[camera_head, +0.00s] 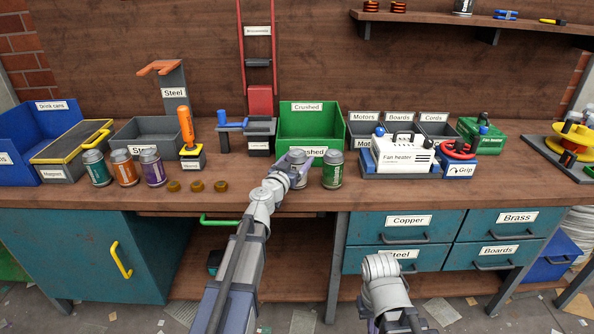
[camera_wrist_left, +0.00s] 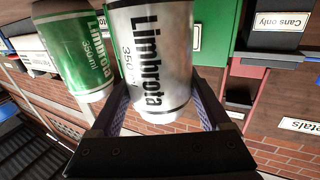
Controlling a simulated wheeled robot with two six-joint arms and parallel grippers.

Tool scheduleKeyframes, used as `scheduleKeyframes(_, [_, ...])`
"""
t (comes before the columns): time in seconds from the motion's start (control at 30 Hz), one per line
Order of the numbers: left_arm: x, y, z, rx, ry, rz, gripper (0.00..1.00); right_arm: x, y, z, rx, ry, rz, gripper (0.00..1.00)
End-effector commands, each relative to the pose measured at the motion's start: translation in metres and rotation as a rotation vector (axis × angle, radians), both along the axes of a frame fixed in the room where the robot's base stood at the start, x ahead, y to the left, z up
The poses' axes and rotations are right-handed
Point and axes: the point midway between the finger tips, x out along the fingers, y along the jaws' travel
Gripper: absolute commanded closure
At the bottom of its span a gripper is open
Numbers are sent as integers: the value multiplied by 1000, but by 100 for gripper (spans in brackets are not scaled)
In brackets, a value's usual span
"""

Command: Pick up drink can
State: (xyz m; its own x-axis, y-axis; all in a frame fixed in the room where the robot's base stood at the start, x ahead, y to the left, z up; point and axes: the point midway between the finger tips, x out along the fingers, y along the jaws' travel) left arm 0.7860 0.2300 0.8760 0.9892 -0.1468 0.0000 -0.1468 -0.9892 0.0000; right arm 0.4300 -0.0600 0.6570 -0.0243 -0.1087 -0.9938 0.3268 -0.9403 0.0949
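A silver-white drink can (camera_head: 298,181) stands near the front edge of the bench. It is labelled Limbrota in the left wrist view (camera_wrist_left: 160,60). My left gripper (camera_head: 296,166) is at this can; its fingers lie on either side of it in the left wrist view (camera_wrist_left: 162,95). I cannot tell whether the pads press on it. A green Limbrota can (camera_head: 332,170) stands just to the right, outside the fingers. Teal (camera_head: 96,168), orange (camera_head: 124,168) and purple (camera_head: 152,168) cans stand at the left. My right gripper does not show, only part of that arm.
A green Crushed bin (camera_head: 312,120) stands right behind the gripped area. A blue drink cans bin (camera_head: 42,128) is at the far left. A fan heater (camera_head: 403,155) stands to the right. Small brown discs (camera_head: 197,186) lie along the front edge.

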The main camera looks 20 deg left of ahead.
Motion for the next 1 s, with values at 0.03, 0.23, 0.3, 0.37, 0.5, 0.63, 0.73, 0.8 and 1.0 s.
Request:
scheduleKeyframes(0.03, [0, 0, 0, 0, 0, 0, 37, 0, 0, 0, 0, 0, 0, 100])
scheduleKeyframes(0.23, [0, 0, 0, 0, 0, 0, 60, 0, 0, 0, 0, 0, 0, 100])
scheduleKeyframes(0.3, [0, 0, 0, 0, 0, 0, 68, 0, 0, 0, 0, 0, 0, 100])
scheduleKeyframes(0.37, [0, 0, 0, 0, 0, 0, 72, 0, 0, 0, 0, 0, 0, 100])
scheduleKeyframes(0.5, [0, 0, 0, 0, 0, 0, 72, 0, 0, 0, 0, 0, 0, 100])
scheduleKeyframes(0.63, [0, 0, 2, 0, 0, 0, 72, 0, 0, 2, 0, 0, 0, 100])
scheduleKeyframes(0.73, [0, 0, 6, 0, 0, 0, 72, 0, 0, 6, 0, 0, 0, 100])
scheduleKeyframes(0.8, [0, 0, 12, 0, 0, 0, 72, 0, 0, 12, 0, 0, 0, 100])
scheduleKeyframes(1.0, [0, 0, 36, 0, 0, 0, 72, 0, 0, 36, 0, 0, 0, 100])
